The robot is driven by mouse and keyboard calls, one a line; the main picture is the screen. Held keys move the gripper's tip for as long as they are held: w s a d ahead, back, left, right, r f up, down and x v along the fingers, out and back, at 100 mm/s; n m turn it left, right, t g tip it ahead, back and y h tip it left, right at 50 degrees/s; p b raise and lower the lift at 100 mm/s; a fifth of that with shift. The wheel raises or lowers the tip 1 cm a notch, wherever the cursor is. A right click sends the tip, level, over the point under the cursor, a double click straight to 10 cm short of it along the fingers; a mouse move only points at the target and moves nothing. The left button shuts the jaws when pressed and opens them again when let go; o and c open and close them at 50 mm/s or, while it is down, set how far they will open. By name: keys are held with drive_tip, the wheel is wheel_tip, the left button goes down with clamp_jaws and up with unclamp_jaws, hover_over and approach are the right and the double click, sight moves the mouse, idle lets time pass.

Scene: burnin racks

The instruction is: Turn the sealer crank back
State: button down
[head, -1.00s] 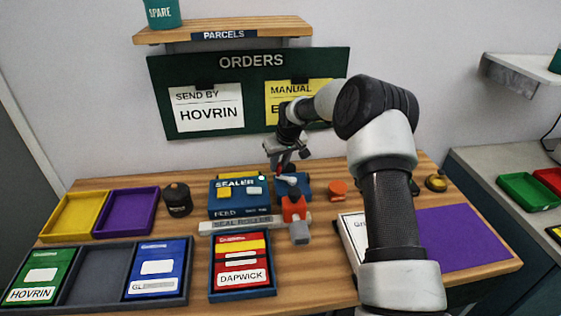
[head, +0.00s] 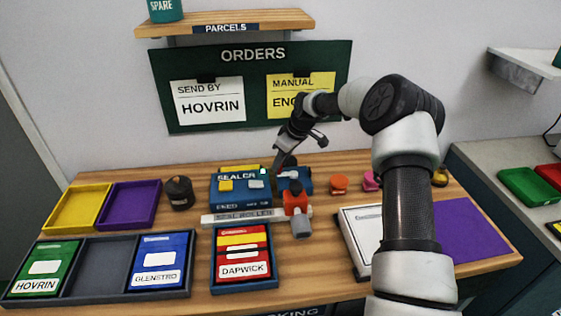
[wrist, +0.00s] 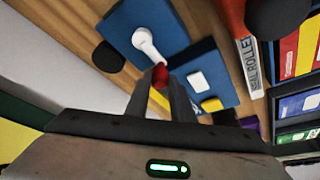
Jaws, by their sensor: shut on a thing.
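The blue sealer (head: 240,198) stands at the middle of the bench, with a yellow and a white button on its top. Its crank (wrist: 147,42) is a white arm on a blue block at the sealer's right side, ending in a red knob (wrist: 160,75). My gripper (wrist: 161,88) is shut on the red knob; the fingers hide part of it. In the head view my gripper (head: 276,170) reaches down between the sealer top and the crank block (head: 298,182), and the knob is hidden.
A red DAPWICK pack (head: 242,262) lies in a blue tray nearby. A dark canister (head: 179,192) stands left. Orange (head: 338,184) and pink pieces stand right.

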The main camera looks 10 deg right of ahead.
drive_tip(key=c, duration=1.5)
unclamp_jaws()
drive_tip(key=shift+c, duration=0.2)
drive_tip(key=shift+r, duration=0.1)
drive_tip(key=v, duration=1.7)
drive_tip(key=shift+s+a+r, duration=0.1)
drive_tip(key=shift+r, duration=0.1)
